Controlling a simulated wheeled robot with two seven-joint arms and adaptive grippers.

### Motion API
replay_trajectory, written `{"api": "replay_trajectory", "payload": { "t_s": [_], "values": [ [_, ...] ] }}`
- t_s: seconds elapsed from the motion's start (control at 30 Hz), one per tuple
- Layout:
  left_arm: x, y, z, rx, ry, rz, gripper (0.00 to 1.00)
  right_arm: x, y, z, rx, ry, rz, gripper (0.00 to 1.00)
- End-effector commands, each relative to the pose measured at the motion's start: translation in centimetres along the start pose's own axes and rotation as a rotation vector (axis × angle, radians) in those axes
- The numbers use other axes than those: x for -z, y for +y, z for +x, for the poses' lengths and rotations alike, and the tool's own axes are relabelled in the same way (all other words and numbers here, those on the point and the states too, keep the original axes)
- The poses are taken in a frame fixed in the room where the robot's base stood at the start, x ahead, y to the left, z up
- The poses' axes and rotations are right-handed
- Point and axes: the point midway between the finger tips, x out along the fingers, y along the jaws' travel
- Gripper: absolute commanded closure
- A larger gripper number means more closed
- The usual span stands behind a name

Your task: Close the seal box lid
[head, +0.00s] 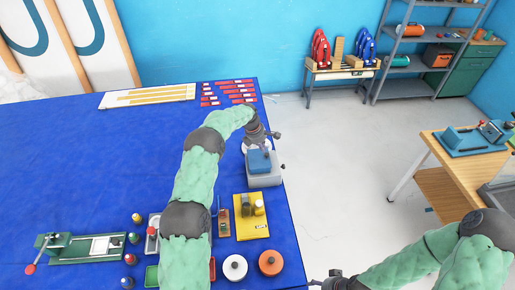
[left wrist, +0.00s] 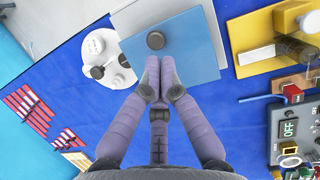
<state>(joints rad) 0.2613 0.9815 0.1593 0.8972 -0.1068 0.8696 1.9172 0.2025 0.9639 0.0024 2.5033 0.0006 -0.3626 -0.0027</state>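The seal box (head: 265,181) is a light grey box near the right edge of the blue table. Its blue lid (head: 258,161) shows over the box, below my left gripper (head: 264,143). In the left wrist view the lid (left wrist: 200,60) is a flat blue panel with a dark round knob (left wrist: 156,40), and the grey box (left wrist: 135,18) shows past its edge. My left gripper's purple fingertips (left wrist: 160,64) are together at the lid's near edge, below the knob. I cannot tell whether they touch the lid. My right gripper (head: 331,280) is low at the bottom edge, partly cut off.
A white disc with a dark knob (left wrist: 103,62) stands beside the box. A yellow block (head: 251,230) with cylinders lies in front of it. White (head: 235,267) and orange (head: 270,262) round pieces are nearer. The table's left side is mostly clear; red strips (head: 236,91) lie behind.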

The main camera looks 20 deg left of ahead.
Motion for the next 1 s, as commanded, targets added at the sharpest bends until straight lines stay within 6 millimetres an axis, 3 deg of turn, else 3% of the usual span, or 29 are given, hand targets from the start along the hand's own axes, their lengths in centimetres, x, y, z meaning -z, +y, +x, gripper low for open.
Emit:
{"api": "replay_trajectory", "payload": {
  "t_s": [0.13, 0.5, 1.0],
  "values": [
    [-0.9, -0.2, 1.5, -0.004, 0.112, 0.012, 1.00, 0.1, 0.5, 1.4, 0.000, 0.000, 0.000, 0.34],
    [-1.5, -0.3, 3.3, -0.001, 0.107, 0.006, 1.00, 0.1, 1.3, 3.7, 0.000, 0.000, 0.000, 0.34],
    [-1.8, -0.3, 3.5, -0.001, 0.106, 0.007, 1.00, 0.2, 1.5, 4.2, 0.000, 0.000, 0.000, 0.34]
  ]
}}
